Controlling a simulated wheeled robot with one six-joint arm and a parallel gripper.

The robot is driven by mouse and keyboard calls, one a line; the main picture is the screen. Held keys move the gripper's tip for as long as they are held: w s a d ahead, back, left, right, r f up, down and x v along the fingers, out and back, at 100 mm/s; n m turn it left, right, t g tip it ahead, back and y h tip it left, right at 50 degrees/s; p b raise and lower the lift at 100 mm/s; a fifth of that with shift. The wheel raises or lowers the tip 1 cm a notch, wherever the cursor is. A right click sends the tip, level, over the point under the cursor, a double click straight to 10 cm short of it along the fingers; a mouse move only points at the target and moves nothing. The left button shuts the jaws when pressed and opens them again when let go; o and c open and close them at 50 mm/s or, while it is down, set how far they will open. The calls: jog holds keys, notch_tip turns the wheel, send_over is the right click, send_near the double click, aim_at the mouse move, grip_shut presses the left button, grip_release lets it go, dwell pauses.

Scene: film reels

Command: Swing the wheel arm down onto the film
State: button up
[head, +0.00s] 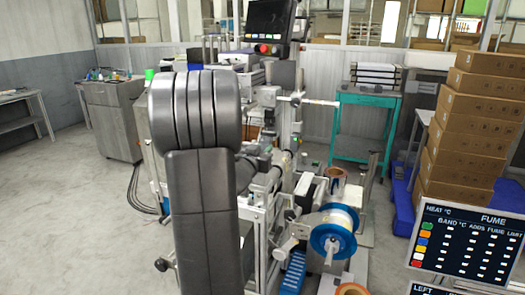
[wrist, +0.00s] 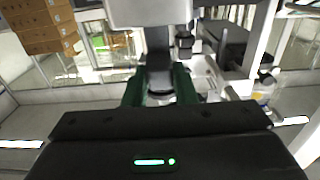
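In the wrist view, the two dark green fingers of my gripper (wrist: 158,92) stand apart. A dark grey part (wrist: 158,68) with a pale lower end shows between them, under a light grey block (wrist: 150,12). It may be the wheel arm; I cannot tell whether the fingers touch it. In the head view, my grey arm covers the middle left and hides my gripper. The film reel (head: 332,240), with blue flanges and pale film, sits on the machine at the lower right. I cannot pick out the wheel arm in the head view.
A copper-coloured roll (head: 335,172) sits behind the reel, and an orange one (head: 350,289) at the bottom edge. A screen (head: 470,242) stands at the lower right, before stacked cartons (head: 470,125). A teal cart (head: 365,125) stands behind. The left floor is clear.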

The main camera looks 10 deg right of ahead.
grip_shut()
